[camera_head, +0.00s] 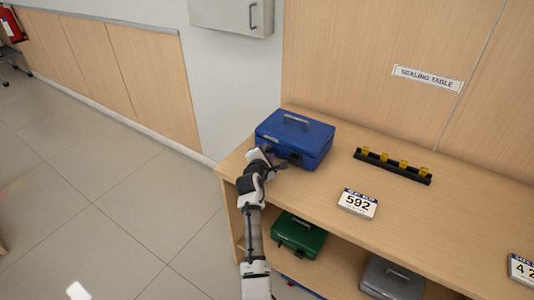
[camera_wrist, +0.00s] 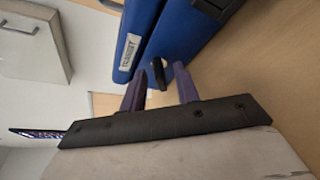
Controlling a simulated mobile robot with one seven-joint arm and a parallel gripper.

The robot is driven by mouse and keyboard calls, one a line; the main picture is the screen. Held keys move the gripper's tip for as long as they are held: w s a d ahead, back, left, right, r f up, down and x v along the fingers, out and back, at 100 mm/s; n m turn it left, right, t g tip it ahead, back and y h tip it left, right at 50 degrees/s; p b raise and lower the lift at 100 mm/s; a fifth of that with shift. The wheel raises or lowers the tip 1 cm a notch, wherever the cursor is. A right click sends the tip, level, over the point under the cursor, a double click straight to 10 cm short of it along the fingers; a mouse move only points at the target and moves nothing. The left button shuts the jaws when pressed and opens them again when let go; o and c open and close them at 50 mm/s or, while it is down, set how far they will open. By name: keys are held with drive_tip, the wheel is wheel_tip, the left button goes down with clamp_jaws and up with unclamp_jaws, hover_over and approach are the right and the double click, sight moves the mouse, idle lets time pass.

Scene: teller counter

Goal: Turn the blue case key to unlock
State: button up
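The blue case (camera_head: 296,139) sits shut on the wooden table near its left end, with a grey handle on its lid. In the wrist view the blue case (camera_wrist: 180,35) fills the top, tilted in the picture, with a pale label on it. A small dark key (camera_wrist: 158,74) stands out from the case's front. My gripper (camera_wrist: 160,84) has its two purple fingers apart, one on each side of the key; contact with it cannot be told. In the head view my gripper (camera_head: 275,160) is at the case's front left, and the key is hidden there.
A black rack with yellow pieces (camera_head: 393,165) and a card marked 592 (camera_head: 358,203) lie right of the case. A green case (camera_head: 299,234) and a grey case (camera_head: 392,279) are on the shelf below. A wall cabinet (camera_head: 232,14) hangs behind.

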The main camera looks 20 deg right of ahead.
drive_tip(key=shift+s+a, duration=0.1)
drive_tip(key=b+v, duration=0.2)
drive_tip(key=v, duration=1.1)
drive_tip(key=shift+s, duration=0.25)
drive_tip(key=shift+a+r, duration=0.1)
drive_tip(key=shift+r, duration=0.05)
drive_tip(key=shift+c, duration=0.3)
